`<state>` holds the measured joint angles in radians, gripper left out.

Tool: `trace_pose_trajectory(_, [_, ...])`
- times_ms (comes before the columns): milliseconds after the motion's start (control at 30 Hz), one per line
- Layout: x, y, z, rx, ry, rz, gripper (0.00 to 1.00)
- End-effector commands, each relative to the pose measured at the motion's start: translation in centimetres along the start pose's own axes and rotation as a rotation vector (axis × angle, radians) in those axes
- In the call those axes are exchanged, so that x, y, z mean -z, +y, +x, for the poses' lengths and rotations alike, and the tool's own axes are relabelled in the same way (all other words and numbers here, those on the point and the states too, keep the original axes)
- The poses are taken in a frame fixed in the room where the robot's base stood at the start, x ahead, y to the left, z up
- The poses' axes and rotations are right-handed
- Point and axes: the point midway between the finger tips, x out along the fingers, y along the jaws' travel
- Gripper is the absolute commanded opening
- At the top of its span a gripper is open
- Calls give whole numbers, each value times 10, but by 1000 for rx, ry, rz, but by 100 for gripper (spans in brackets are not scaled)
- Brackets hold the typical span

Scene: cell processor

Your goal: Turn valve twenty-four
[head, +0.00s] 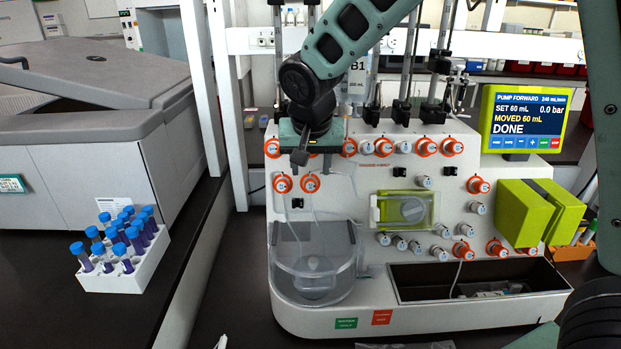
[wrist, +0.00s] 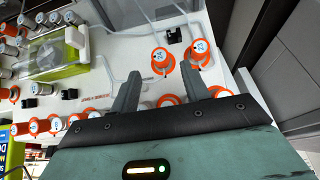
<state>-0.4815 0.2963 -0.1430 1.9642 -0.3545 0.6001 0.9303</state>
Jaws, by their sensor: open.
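The cell processor (head: 400,290) is a white cabinet whose sloped panel carries many round valve knobs, some with orange rings. The numbers on them are too small to read, so I cannot tell which is valve twenty-four. My gripper (head: 300,155) is over the panel's upper left, pointing down, and hides part of the top row. In the wrist view my gripper (wrist: 190,85) is open and empty, its two dark fingers spread. Two more orange-ringed valves (wrist: 160,60) (wrist: 200,52) lie just beyond the fingertips.
The pump screen (head: 525,120) reads DONE, moved 60 mL, 0.0 bar. A clear round chamber (head: 313,265) and a green-framed clear cover (head: 405,210) project from the panel. A bottle marked B1 (head: 357,80) hangs behind my arm. A white tube rack (head: 130,270) stands left.

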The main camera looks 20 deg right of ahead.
Motion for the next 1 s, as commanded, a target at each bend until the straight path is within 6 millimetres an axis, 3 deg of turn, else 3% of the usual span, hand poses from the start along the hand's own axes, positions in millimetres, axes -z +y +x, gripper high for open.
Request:
trace_pose_trajectory(100, [0,1,23,-5,-4,1,46])
trace_pose_trajectory(300, [0,0,51,-2,-1,0,46])
trace_pose_trajectory(767, [0,0,63,1,0,1,46])
trace_pose_trajectory(900, [0,0,63,1,0,1,7])
trace_pose_trajectory(933, [0,0,63,1,0,1,1])
trace_pose_trajectory(1000, [0,0,63,1,0,1,1])
